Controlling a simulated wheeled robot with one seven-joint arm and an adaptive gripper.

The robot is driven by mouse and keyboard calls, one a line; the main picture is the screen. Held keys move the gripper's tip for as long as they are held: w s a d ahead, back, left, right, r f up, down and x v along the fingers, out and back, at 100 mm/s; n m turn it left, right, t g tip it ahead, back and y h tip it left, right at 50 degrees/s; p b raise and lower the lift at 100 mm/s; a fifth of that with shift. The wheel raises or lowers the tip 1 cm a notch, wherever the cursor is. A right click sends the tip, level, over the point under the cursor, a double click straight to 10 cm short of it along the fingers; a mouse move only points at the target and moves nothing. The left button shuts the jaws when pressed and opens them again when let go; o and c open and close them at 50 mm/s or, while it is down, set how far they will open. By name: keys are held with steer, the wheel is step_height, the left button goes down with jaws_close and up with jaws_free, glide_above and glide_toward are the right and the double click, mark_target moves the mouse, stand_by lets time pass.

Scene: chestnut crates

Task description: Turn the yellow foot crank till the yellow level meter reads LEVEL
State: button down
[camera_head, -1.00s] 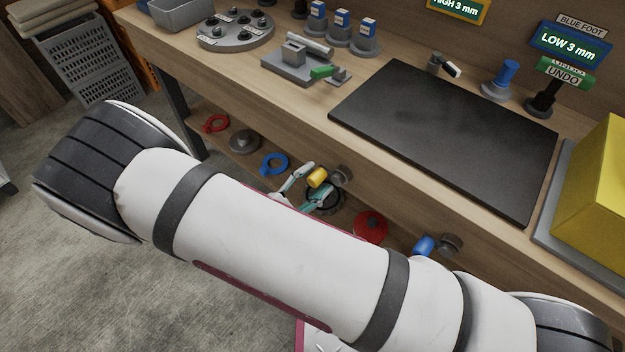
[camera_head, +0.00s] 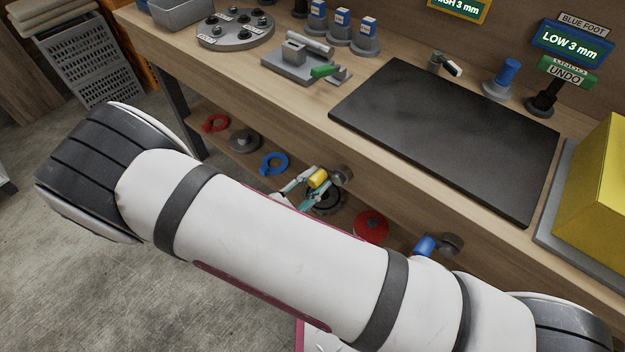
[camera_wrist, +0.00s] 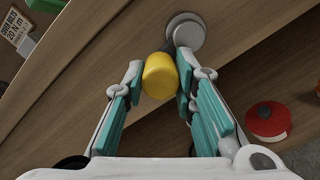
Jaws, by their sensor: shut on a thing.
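The yellow foot crank (camera_head: 317,178) has a yellow knob on a grey hub (camera_head: 342,174) at the bench's front face. In the wrist view the yellow knob (camera_wrist: 160,76) sits between my fingertips, with the grey hub (camera_wrist: 186,33) just beyond it. My gripper (camera_wrist: 159,82) is shut on the knob; it also shows in the head view (camera_head: 312,186), partly hidden by my arm. The yellow-framed level meter (camera_head: 458,8) is at the top edge of the head view, cut off, and reads HIGH 3 mm.
A blue crank (camera_head: 425,246) stands to the right on the same front face. The blue meter (camera_head: 570,42) reads LOW 3 mm, above an UNDO sign (camera_head: 563,74). A dark plate (camera_head: 445,135) and a yellow block (camera_head: 597,190) are on the bench. Red (camera_head: 370,226) and blue (camera_head: 273,163) parts lie below.

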steer(key=n, duration=0.2)
steer(key=f+n, duration=0.1)
steer(key=n, duration=0.1)
steer(key=f+n+b, duration=0.1)
steer(key=n, duration=0.1)
steer(key=shift+s+d, duration=0.3)
steer(key=shift+d, duration=0.1)
steer(key=shift+s+d+f+n+t+y, duration=0.15)
steer(key=shift+s+d+n, duration=0.45)
steer(key=shift+n, duration=2.25)
steer(key=shift+s+d+f+n+t+y, duration=0.15)
steer(key=shift+s+d+n, duration=0.45)
steer(key=shift+n, duration=2.2)
steer(key=shift+s+d+f+n+t, duration=0.25)
steer(key=shift+d+n, duration=0.6)
steer(key=shift+n, duration=2)
steer(key=shift+s+r, duration=0.1)
steer(key=c, duration=1.3)
jaws_free()
steer(key=shift+a, duration=0.1)
